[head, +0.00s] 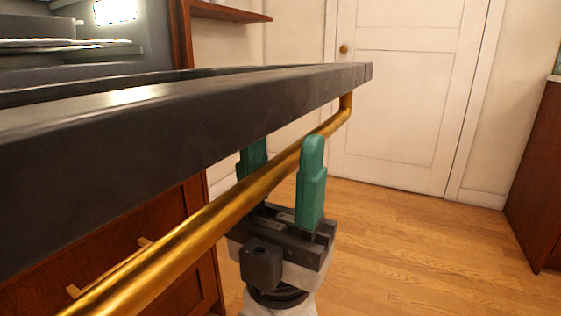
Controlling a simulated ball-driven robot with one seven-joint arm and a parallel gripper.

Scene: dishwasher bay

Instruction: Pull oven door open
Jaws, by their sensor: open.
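The oven door (180,125) is a dark slab folded down to about horizontal across the left and middle of the head view. Its gold bar handle (195,235) runs along the front edge, below the slab. My gripper (282,150) points up from below with its two green fingers apart. One finger is on the near side of the handle and the other is behind it, partly hidden by the bar. The handle passes between the fingers; I cannot tell whether either touches it. The lit oven cavity (65,60) shows at upper left.
A wooden drawer front (110,258) with a gold pull lies below the oven. A white room door (400,95) stands at the back. A brown cabinet (535,180) is at the right edge. The wood floor (420,260) between is clear.

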